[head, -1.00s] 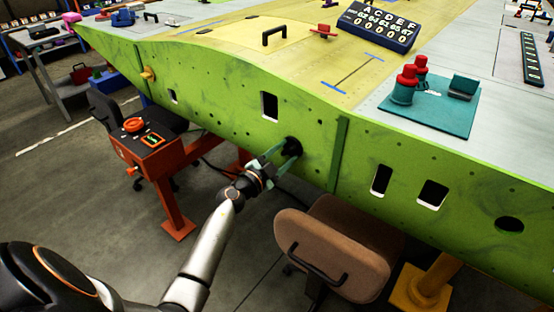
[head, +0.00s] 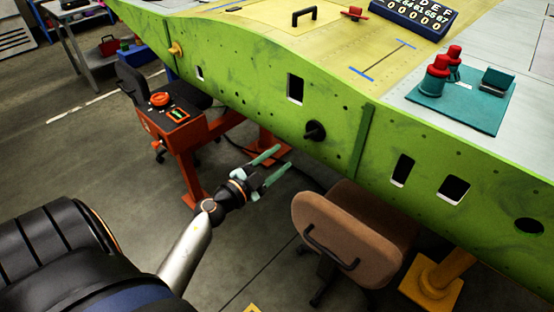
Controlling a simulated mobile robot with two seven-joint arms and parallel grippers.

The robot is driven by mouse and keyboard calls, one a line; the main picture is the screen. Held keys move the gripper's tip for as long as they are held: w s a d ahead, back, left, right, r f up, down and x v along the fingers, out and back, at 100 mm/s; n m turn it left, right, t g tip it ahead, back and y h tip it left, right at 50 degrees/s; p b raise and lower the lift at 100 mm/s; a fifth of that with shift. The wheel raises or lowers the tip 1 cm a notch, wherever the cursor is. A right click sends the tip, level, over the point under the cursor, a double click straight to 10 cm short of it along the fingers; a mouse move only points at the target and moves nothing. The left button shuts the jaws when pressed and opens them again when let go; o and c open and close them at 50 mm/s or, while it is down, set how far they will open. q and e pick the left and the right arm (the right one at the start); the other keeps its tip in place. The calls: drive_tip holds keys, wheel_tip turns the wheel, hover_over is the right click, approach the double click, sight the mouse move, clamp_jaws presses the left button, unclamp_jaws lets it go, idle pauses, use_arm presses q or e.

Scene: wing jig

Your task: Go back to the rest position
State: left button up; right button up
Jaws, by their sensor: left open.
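My left gripper (head: 278,165) is in the middle of the head view, with its two pale green fingers spread apart and nothing between them. It is in the air in front of the green wing side panel (head: 250,85), clear of it. A round black knob (head: 315,131) sits on the panel, up and to the right of the fingertips, with a visible gap between. My right gripper is not in view.
A brown chair (head: 345,235) stands close on the right, below the panel. An orange stand with a control box (head: 172,125) is on the left, with a dark chair behind it. A yellow post base (head: 432,285) is at lower right. Open grey floor (head: 95,165) lies at left.

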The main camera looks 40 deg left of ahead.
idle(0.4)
use_arm(q)
drive_tip(key=s+d+f+n+g+h+p, duration=0.1)
drive_tip(key=s+d+f+n+g+p, duration=0.3)
drive_tip(key=s+d+f, duration=1.1)
drive_tip(key=s+d+n+g, duration=0.3)
drive_tip(key=s+g, duration=0.1)
drive_tip(key=shift+f+n+g+p, duration=0.3)
drive_tip(key=shift+n+p, duration=0.1)
drive_tip(key=shift+s, duration=0.1)
